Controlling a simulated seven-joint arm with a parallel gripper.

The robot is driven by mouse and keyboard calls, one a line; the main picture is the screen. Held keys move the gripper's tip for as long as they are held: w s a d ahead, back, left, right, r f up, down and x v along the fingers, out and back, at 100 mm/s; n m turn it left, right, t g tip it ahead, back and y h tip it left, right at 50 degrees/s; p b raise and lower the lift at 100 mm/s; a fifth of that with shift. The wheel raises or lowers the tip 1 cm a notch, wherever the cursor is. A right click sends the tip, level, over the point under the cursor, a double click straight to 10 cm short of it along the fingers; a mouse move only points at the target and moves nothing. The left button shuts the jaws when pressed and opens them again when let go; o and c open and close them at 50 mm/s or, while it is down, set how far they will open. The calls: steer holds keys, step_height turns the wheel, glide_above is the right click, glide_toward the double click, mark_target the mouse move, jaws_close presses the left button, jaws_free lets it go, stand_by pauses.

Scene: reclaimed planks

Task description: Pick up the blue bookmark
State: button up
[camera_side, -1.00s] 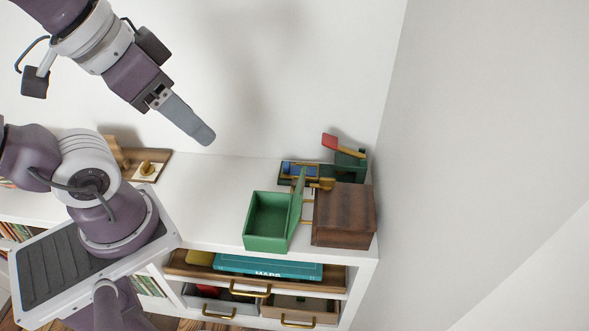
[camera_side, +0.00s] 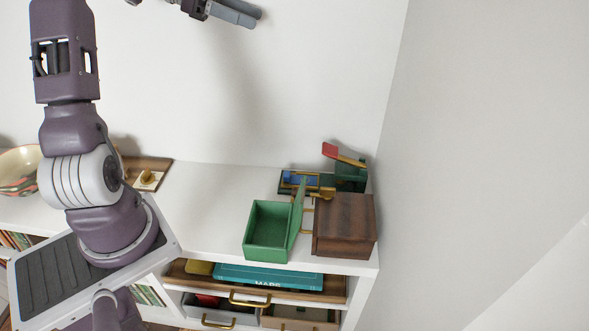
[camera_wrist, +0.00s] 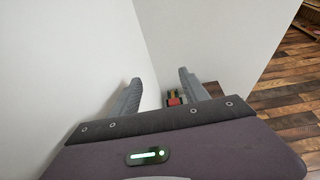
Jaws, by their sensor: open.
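My gripper (camera_side: 258,17) is high above the shelf top at the upper edge of the side view, far from any object. In the wrist view its two fingers (camera_wrist: 159,80) are spread apart with nothing between them. A small blue piece (camera_side: 300,180) lies in a dark green, brass-edged holder at the back right of the white top. I cannot tell whether it is the blue bookmark. No other piece clearly looks like a blue bookmark.
An open green box (camera_side: 268,228) and a brown wooden box (camera_side: 343,228) stand at the front right. Behind them a red-ended piece (camera_side: 330,150) leans on a dark green block. A patterned bowl (camera_side: 18,165) is at left. The middle of the white top (camera_side: 208,205) is clear.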

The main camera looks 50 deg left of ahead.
glide_toward(282, 181)
steer(key=w+r, duration=0.1)
steer(key=w+d+r, duration=0.1)
steer(key=w+r, duration=0.1)
steer(key=shift+d+r, duration=0.1)
steer(key=shift+r, duration=0.15)
steer(key=w+d+f, duration=0.1)
steer(key=d+f, duration=0.1)
steer(key=w+d+f, duration=0.2)
steer(key=shift+w+f, duration=0.35)
steer(key=shift+w+d+f, duration=0.1)
steer(key=shift+w+d, duration=0.1)
jaws_close()
